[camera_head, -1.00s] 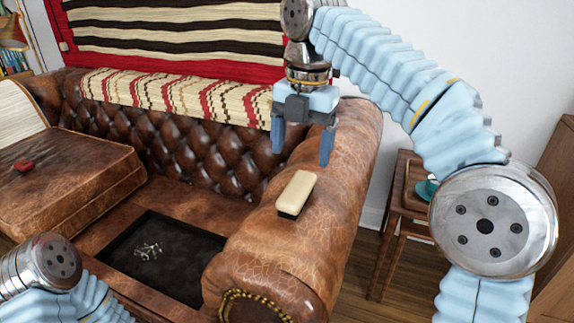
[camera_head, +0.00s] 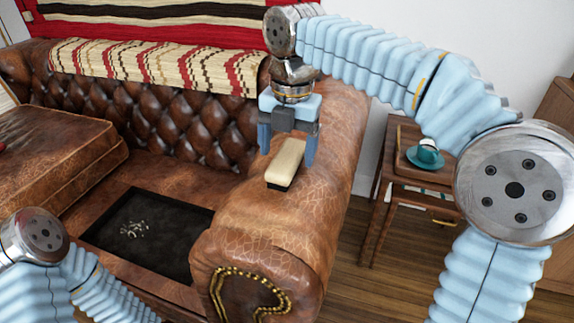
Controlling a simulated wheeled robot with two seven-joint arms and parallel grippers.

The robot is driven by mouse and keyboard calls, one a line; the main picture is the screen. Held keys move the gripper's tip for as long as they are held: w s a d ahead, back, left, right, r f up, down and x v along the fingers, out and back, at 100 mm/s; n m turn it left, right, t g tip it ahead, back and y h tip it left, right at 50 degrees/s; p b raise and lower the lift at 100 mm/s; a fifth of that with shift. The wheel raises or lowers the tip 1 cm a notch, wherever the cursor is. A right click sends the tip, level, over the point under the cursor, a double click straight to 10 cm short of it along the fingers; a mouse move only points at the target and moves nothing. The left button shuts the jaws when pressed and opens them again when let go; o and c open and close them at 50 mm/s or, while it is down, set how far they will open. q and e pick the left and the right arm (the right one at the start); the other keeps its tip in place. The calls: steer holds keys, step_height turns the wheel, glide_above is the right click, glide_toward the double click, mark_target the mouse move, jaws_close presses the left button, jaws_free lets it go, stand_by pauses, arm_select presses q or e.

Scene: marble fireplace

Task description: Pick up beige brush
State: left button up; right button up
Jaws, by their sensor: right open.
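The beige brush (camera_head: 287,160), with a dark underside, lies on top of the brown leather sofa's right armrest (camera_head: 262,215). My right gripper (camera_head: 288,148) points down over the armrest with its two blue fingers apart. The fingers appear on either side of the brush's far end; I cannot tell how far above the armrest they are. The gripper is empty. My left arm (camera_head: 40,240) shows at the lower left, but its gripper is out of view.
A dark tray-like recess (camera_head: 150,228) with small metal bits is in the sofa seat. A loose cushion (camera_head: 60,150) lies at left. A striped blanket (camera_head: 150,68) covers the backrest.

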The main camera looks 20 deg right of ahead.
mark_target(288, 155)
step_height(288, 155, down, 3)
steer(key=shift+f, duration=0.1)
steer(key=c, duration=1.1)
steer(key=r, duration=0.4)
steer(key=shift+a+r+p, duration=0.15)
steer(key=shift+a+p, duration=0.25)
steer(key=a+r+p, duration=0.1)
steer(key=a+r, duration=0.7)
steer(key=a, duration=0.5)
steer(key=shift+a+r, duration=0.15)
steer(key=shift+r, duration=0.25)
